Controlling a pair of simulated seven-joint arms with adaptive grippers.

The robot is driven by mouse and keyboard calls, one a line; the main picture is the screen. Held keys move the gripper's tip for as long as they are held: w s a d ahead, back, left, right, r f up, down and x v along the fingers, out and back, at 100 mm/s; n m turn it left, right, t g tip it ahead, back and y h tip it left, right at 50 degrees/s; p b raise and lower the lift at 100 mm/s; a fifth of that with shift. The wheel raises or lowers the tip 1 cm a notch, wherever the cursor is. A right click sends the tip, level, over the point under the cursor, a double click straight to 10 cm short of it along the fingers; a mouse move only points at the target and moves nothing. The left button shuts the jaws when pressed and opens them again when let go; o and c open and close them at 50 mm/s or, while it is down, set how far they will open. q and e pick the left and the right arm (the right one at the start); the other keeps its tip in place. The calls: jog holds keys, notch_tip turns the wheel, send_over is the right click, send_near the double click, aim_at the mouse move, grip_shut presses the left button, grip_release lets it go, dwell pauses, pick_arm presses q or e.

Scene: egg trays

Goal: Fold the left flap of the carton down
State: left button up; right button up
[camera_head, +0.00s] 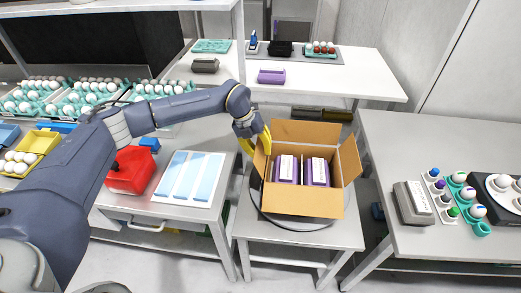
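The open brown carton (305,204) stands on a round grey turntable on a small table in the middle. Two purple-and-white packs, a left one (287,170) and a right one (317,171), sit upright inside it. The left flap (260,160) stands up, partly behind my gripper. The back flap (307,132) and the right flap (350,159) are also up. My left gripper (264,140) is at the carton's back left corner, its yellow fingers close to the left flap's upper end. Contact and finger gap cannot be made out. My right gripper is out of view.
A red bin (131,171) and a white panel with light blue strips (189,178) lie on the left table. A grey box (413,203) and teal egg holders (469,203) stand on the right table. Floor gaps separate the tables.

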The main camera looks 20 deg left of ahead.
pick_arm(q)
jog(key=shift+c, duration=0.6)
grip_shut()
jog(key=shift+d+r, duration=0.1)
jog(key=y, duration=0.1)
jog(key=d+y, duration=0.1)
jog(key=shift+w+d+r+y, duration=0.15)
jog(key=shift+d+y, duration=0.05)
jog(key=shift+y, duration=0.2)
jog(key=shift+w+d+g+y, duration=0.1)
jog(key=shift+d+g+y, duration=0.25)
jog(key=shift+y, duration=0.65)
jog(key=shift+d+g+y, duration=0.15)
jog(key=shift+d+y, duration=0.4)
jog(key=shift+y, duration=0.45)
jog(key=shift+o, duration=0.6)
grip_release()
